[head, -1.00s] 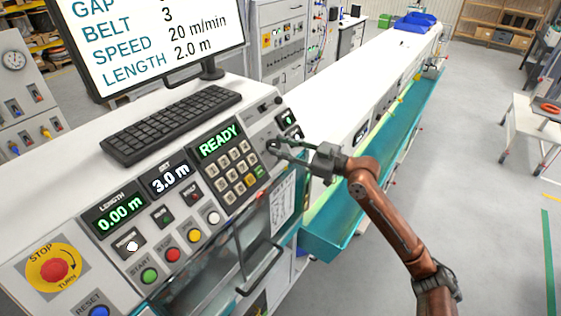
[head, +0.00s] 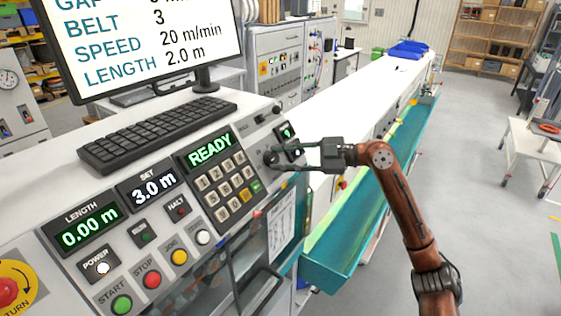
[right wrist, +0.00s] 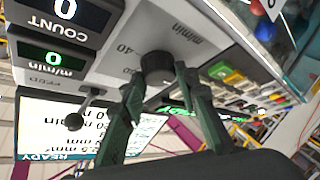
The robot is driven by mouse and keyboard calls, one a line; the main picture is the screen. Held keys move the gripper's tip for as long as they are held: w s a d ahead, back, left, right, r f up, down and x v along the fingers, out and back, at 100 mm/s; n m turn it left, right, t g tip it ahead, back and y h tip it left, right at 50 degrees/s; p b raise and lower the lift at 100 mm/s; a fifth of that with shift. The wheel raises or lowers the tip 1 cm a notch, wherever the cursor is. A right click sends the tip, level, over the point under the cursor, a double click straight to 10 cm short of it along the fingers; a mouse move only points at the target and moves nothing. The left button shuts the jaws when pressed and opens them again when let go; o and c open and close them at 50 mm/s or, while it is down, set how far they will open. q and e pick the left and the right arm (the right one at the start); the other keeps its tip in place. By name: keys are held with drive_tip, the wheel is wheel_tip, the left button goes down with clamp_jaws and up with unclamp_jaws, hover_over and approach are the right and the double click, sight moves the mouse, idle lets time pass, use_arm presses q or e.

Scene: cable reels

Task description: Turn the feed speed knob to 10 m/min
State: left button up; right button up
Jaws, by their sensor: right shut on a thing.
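The feed speed knob (head: 270,158) is a small dark knob at the right end of the control console, beside the keypad. My right gripper (head: 277,158) reaches it from the right, with one finger on each side, shut on it. In the right wrist view the dark round knob (right wrist: 157,67) sits between the fingertips, on a grey panel marked m/min and 40. The feed display (right wrist: 52,58) near it shows a green 0. Where the knob's pointer stands cannot be made out. My left gripper is not in view.
A monitor (head: 150,45) reads speed 20 m/min and length 2.0 m. The keyboard (head: 155,133), the keypad (head: 228,187) under a READY display, and several coloured buttons lie left of the knob. A small lever (right wrist: 75,121) stands close to the fingers. A teal trough (head: 345,240) runs below my right arm.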

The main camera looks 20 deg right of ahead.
idle(0.5)
drive_tip(key=o, duration=1.1)
drive_tip(key=v, duration=1.2)
drive_tip(key=shift+r, duration=0.1)
